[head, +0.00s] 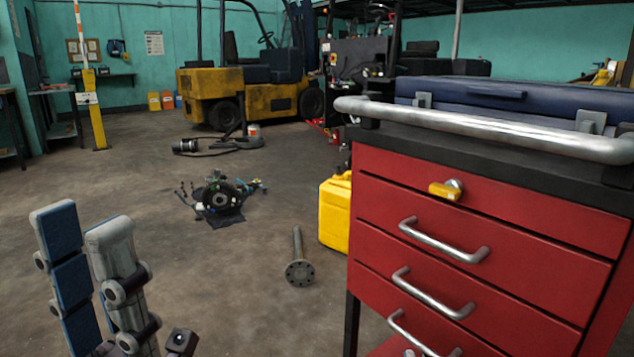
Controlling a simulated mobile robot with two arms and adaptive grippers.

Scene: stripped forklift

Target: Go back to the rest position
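My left gripper (82,222) stands at the bottom left of the head view with its fingers pointing up. One finger shows its blue pads, the other its grey back, and there is a gap with nothing between them. It is open and empty, and it touches nothing that I can see. My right gripper is not in view.
A red tool cabinet (485,235) with a blue case (500,95) on top fills the right side. A yellow canister (335,212), a flanged shaft (298,255) and a dark mechanical part (220,195) are on the floor. A yellow forklift (215,95) stands behind.

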